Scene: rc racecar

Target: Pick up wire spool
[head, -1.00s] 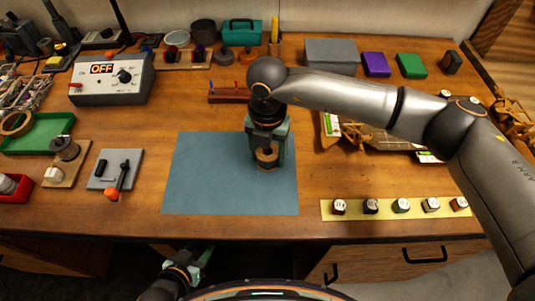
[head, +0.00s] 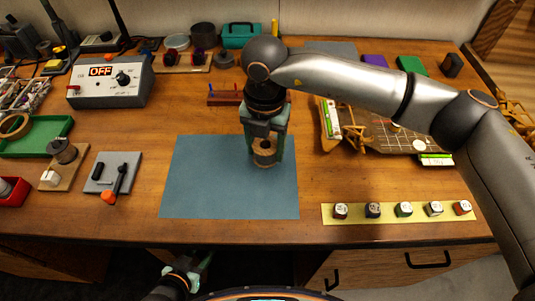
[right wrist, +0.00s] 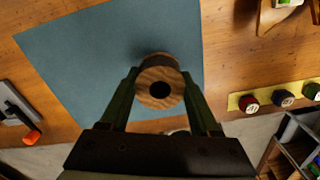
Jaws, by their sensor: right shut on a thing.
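A wire spool (head: 264,158) with a light wooden flange and a dark core is between the fingers of my right gripper (head: 265,150), over the blue mat (head: 205,190). In the right wrist view the spool (right wrist: 160,88) shows its round wooden end with a dark centre hole, and the two fingers of the right gripper (right wrist: 160,100) are shut on its sides. It appears held slightly above the mat, but the gap is hard to judge. My left gripper (head: 200,268) hangs low at the bottom of the head view, off the table; its fingers are unclear.
A dark spool (head: 62,151) stands on a wooden board at the left, beside a grey plate with a switch (head: 113,172). A control box reading OFF (head: 112,82) stands behind. The mat is otherwise clear.

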